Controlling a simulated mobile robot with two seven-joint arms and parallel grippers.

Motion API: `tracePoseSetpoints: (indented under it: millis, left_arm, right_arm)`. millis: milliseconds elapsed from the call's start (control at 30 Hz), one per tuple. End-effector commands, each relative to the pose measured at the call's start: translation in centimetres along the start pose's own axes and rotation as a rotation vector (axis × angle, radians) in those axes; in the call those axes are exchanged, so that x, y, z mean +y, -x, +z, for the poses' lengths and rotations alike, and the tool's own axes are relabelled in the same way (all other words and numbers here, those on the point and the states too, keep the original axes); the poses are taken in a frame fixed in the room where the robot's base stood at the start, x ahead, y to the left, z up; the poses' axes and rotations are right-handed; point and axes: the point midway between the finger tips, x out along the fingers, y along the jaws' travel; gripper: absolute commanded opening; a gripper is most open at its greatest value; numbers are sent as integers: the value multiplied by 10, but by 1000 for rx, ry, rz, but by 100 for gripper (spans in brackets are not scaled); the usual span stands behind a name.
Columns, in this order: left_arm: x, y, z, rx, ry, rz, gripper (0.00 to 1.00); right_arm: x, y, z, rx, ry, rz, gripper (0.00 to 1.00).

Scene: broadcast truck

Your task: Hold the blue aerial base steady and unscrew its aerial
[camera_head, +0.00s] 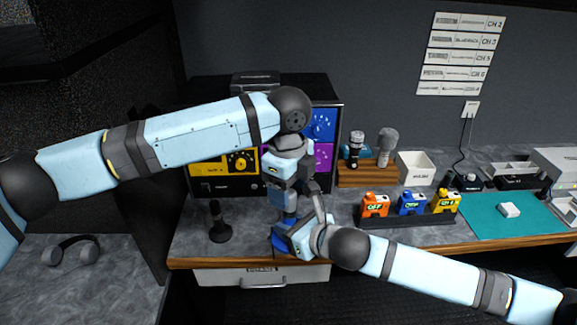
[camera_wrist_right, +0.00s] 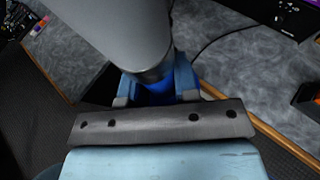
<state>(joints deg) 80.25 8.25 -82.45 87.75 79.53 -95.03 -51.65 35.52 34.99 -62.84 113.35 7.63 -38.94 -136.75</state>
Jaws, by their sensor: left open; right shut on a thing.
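The blue aerial base (camera_head: 279,242) is at the front edge of the bench in the head view, largely covered by my grippers. In the right wrist view the blue base (camera_wrist_right: 158,92) shows between my right fingers. My right gripper (camera_head: 286,238) is shut on it, coming in from the right; it also shows in the right wrist view (camera_wrist_right: 157,94). My left gripper (camera_head: 289,214) is open and points down just above the base. The aerial is hidden; I cannot tell whether the left fingers are around it. A large grey part covers the top of the right wrist view.
A black stand (camera_head: 219,226) is left of the grippers. A rack (camera_head: 338,130) stands behind. Orange (camera_head: 375,204), blue (camera_head: 411,202) and yellow (camera_head: 446,201) packs sit on a dark holder (camera_head: 405,221) at right. A white bin (camera_head: 416,169) and teal mat (camera_head: 490,221) lie farther right.

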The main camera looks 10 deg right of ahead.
Motion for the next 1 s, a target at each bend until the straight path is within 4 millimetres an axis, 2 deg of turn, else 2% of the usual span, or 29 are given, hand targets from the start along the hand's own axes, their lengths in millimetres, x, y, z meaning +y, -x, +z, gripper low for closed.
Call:
tracePoseSetpoints:
  millis: [200, 467, 500, 700, 767, 867, 1000]
  left_arm:
    - [0, -16, 0, 0, 1, 0, 63]
    - [0, -17, 0, 0, 1, -1, 63]
    - [0, -17, 0, 0, 1, -1, 60]
    - [0, -17, 0, 0, 1, -1, 14]
    - [0, -17, 0, 0, 1, -1, 4]
    - [0, -17, 0, 1, 17, -1, 3]
    - [0, -18, -1, 1, 187, -1, 3]
  right_arm:
    - [0, 0, 1, -2, 0, 0, 0]
    - [0, 0, 1, -2, 0, 0, 0]
    - [0, 0, 1, -2, 0, 0, 0]
    - [0, 0, 1, -2, 0, 0, 0]
    - [0, 0, 1, -2, 0, 0, 0]
    - [0, 0, 1, -2, 0, 0, 0]
    - [0, 0, 1, -2, 0, 1, 0]
